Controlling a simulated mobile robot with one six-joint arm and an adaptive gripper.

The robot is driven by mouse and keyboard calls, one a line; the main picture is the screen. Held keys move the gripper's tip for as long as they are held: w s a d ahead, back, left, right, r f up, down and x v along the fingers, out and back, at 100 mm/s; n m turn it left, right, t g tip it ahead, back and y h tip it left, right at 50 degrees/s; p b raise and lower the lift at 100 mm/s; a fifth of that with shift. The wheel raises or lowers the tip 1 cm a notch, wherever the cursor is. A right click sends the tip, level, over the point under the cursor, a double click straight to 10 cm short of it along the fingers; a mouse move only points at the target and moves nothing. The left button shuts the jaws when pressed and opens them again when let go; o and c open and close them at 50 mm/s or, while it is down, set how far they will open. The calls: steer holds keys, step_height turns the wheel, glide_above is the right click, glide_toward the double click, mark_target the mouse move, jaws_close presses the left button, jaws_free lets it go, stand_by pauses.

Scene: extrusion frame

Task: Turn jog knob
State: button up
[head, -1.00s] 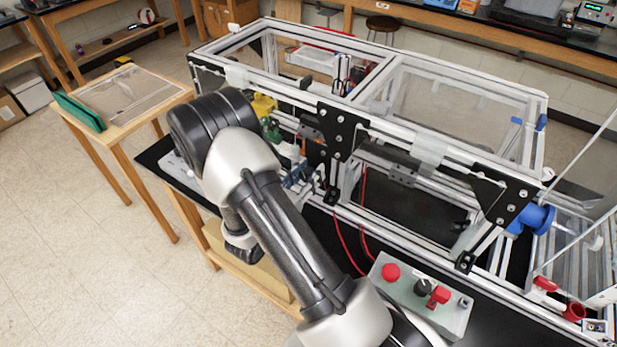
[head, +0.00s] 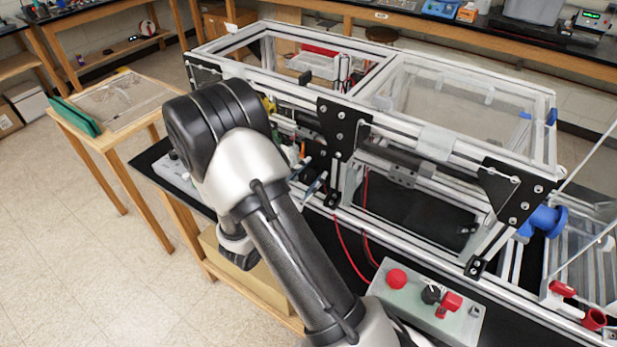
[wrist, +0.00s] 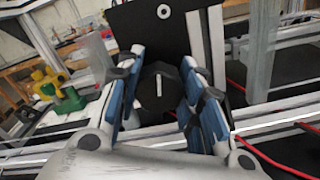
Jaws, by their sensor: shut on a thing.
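In the wrist view a black jog knob (wrist: 157,90) with a white pointer line faces the camera, in front of a black plate. The white line stands close to upright, leaning slightly. My gripper (wrist: 160,72) has blue-padded fingers on the left and right sides of the knob and is shut on it. In the head view my forearm hides most of the gripper; only a bit of a blue finger shows beside the frame's front.
The aluminium extrusion frame (head: 440,150) with clear panels stands close behind my gripper. A grey control box (head: 415,308) with a red button and a black knob sits at the lower right. Red cables (head: 342,240) hang nearby. A wooden side table (head: 118,100) stands at left.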

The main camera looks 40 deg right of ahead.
stand_by(0.4)
steer(key=o, duration=0.8)
